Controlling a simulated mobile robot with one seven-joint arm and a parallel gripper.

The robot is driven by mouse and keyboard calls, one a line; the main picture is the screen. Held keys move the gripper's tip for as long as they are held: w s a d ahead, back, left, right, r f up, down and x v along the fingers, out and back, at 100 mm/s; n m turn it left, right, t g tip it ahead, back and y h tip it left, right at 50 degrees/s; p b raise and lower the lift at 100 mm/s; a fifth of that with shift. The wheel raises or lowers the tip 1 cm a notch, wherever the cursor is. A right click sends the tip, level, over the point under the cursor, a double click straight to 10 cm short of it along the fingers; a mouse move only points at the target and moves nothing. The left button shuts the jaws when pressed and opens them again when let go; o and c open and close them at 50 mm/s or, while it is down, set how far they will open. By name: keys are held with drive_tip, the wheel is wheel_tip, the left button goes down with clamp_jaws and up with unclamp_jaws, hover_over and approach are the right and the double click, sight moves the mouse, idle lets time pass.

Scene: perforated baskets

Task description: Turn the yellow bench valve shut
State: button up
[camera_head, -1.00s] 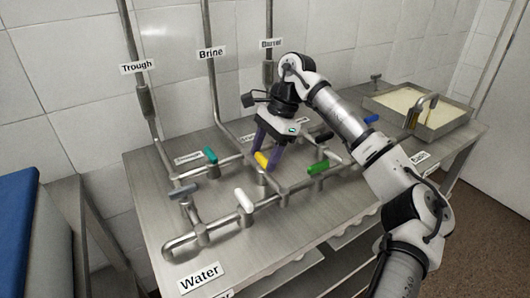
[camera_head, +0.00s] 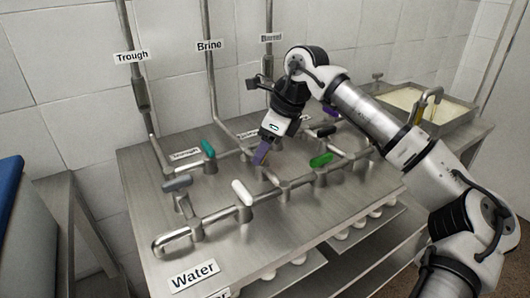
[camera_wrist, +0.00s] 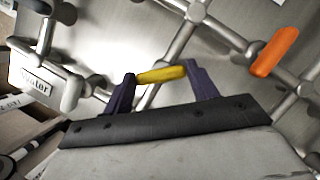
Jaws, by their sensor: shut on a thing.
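The yellow valve handle (camera_wrist: 162,75) lies between the two purple fingers of my gripper (camera_wrist: 158,82) in the wrist view. My gripper is shut on it, one finger at each end. The handle lies across the steel pipe that runs beneath it in that view. In the head view, my gripper (camera_head: 261,154) reaches down to the pipework on the bench, and its fingers hide the yellow handle.
Other valve handles stand close by: teal (camera_head: 208,149), grey (camera_head: 177,184), white (camera_head: 242,192), green (camera_head: 320,160) and black (camera_head: 326,131). An orange handle (camera_wrist: 275,50) shows in the wrist view. A basin (camera_head: 430,108) is at the bench's far right. The bench front (camera_head: 270,232) is clear.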

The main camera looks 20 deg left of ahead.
drive_tip(key=m+t+b, duration=0.2)
drive_tip(key=m+b, duration=0.1)
drive_tip(key=m, duration=0.1)
drive_tip(key=shift+s+f+m, duration=0.1)
drive_tip(key=shift+f+m, duration=0.05)
drive_tip(key=shift+m, duration=0.15)
drive_tip(key=shift+m+t+h+b, duration=0.6)
drive_tip(key=shift+m+b, duration=0.4)
drive_tip(key=shift+m, duration=0.8)
drive_tip(key=shift+s, duration=0.1)
drive_tip(key=o, duration=1)
drive_tip(key=shift+r, duration=0.2)
drive_tip(key=v, duration=1.3)
drive_tip(key=shift+d+r+p, duration=0.15)
drive_tip(key=shift+r+p, duration=0.15)
drive_tip(key=shift+s, duration=0.1)
